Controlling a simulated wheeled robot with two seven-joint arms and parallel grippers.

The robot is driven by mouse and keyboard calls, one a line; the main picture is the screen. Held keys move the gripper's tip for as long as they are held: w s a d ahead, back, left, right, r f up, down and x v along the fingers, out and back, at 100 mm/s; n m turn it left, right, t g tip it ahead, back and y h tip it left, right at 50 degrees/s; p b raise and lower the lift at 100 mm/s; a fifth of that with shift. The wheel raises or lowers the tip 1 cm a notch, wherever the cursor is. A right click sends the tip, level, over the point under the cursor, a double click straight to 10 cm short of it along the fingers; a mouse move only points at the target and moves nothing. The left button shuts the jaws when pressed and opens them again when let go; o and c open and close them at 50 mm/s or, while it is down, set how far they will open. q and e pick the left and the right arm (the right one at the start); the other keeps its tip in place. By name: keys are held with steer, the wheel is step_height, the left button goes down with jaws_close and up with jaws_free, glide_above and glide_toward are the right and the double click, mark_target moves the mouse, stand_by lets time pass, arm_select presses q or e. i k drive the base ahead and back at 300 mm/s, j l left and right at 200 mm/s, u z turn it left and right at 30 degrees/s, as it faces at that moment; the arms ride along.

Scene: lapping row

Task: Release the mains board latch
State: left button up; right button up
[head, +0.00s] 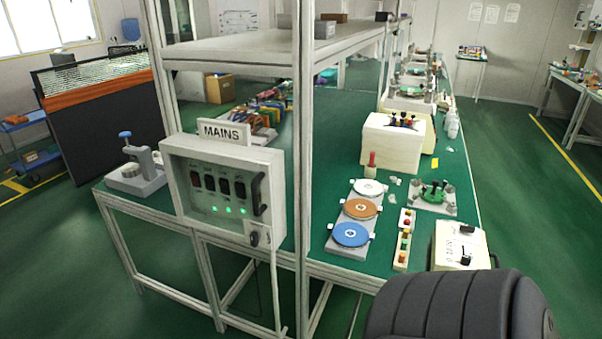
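The mains board is a pale grey box (180,170) on the frame of the bench, under a white "MAINS" sign (223,132). Its front has a row of several dark switches (223,187) and several lit green lamps (229,210). A black curved handle (259,194) is at the right side of its front. A small grey fitting with a dark part (260,236) sits below the handle, at the lower right corner; I cannot tell whether it is the latch or how it is set. Neither of my grippers shows in the head view.
A metal upright (303,150) stands just right of the board. The green bench holds discs on plates (351,234), a strip of buttons (403,240) and a cream box (393,144). A clamp stand (137,172) is left of the board. A dark ribbed shape fills the lower right.

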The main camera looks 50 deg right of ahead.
mark_target(255, 236)
steer(key=z, duration=1.4)
